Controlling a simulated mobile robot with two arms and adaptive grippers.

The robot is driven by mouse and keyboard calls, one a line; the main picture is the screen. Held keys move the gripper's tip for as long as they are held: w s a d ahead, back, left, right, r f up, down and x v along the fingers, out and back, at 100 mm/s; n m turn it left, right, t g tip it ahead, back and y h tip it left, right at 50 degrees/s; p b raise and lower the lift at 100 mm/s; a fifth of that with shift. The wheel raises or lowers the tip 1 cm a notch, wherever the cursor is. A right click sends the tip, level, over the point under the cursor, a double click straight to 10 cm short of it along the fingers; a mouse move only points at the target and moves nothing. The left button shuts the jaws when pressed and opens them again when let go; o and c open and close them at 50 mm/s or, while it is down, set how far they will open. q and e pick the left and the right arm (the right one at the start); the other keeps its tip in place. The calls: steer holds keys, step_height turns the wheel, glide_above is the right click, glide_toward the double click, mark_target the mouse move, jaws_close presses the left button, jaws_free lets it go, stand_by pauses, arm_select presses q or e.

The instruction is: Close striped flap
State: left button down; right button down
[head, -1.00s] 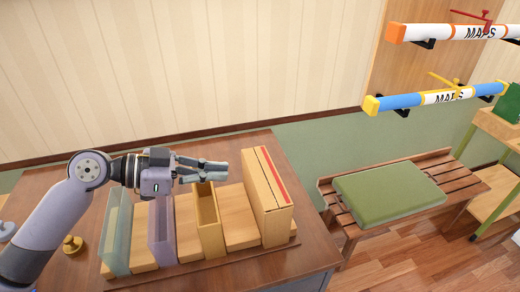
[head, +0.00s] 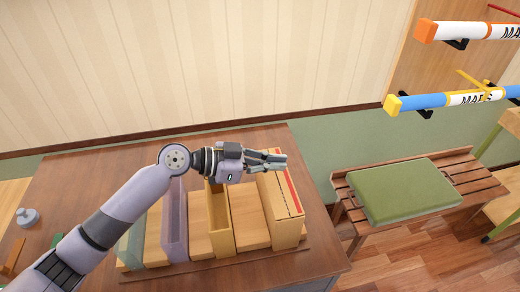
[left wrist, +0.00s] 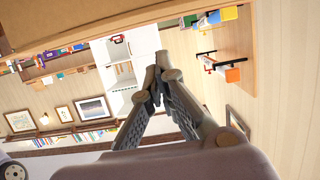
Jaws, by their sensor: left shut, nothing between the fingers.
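A light wooden box (head: 284,224) stands at the right end of the row on the table. A red stripe (head: 292,190) runs along its top near the right edge; I take this top strip for the striped flap, and cannot tell how far it stands open. My left gripper (head: 283,162) is shut and empty, pointing right, in front of the box's far top end in the picture. I cannot tell whether it touches. The left wrist view shows its closed fingers (left wrist: 158,78). My right gripper is not in view.
Left of the box stand a yellow upright holder (head: 219,222), a purple one (head: 174,225) and a greenish translucent one (head: 132,243). A green cushion (head: 405,190) lies on a slatted bench to the right. Map tubes (head: 450,100) hang above it.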

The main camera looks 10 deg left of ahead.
mark_target(272, 182)
arm_select(q)
steer(key=shift+s+a+f, duration=0.15)
steer(key=shift+s+f, duration=0.05)
steer(key=shift+f, duration=0.85)
steer(key=shift+w+f, duration=0.1)
steer(key=f+b, duration=0.1)
steer(key=b, duration=0.3)
steer(key=shift+f+h+b, duration=0.25)
steer(key=shift+h+b, duration=0.05)
steer(key=shift+b, duration=0.1)
steer(key=shift+a+r, duration=0.1)
